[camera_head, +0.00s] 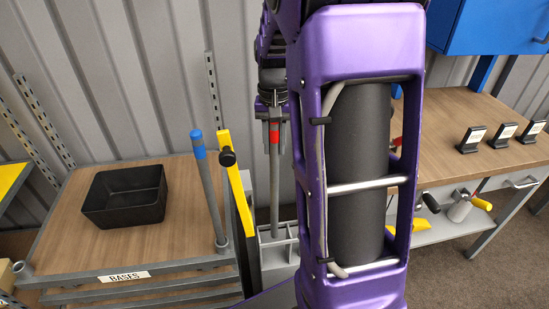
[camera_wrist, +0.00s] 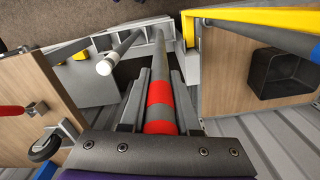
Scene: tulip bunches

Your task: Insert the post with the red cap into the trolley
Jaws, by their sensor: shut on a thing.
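The post with the red cap (camera_head: 274,185) is grey with a red band near its top and stands about upright. My gripper (camera_head: 272,118) is shut on its upper end. In the wrist view the post (camera_wrist: 160,62) runs between the two fingers of my gripper (camera_wrist: 159,84), its red bands showing close to them. Its lower end reaches the pale grey holder (camera_head: 272,264); I cannot tell whether it still rests inside. The trolley (camera_head: 60,235), wood-topped with a grey frame and a "BASES" label, is at the left. An open tube socket (camera_head: 22,268) is at its front left corner.
A blue-capped post (camera_head: 208,185) stands at the trolley's front right corner, beside a yellow bar (camera_head: 237,180). A black bin (camera_head: 125,196) sits on the trolley. A white-tipped post (camera_wrist: 105,67) shows left of the gripper. A workbench (camera_head: 450,130) is at the right.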

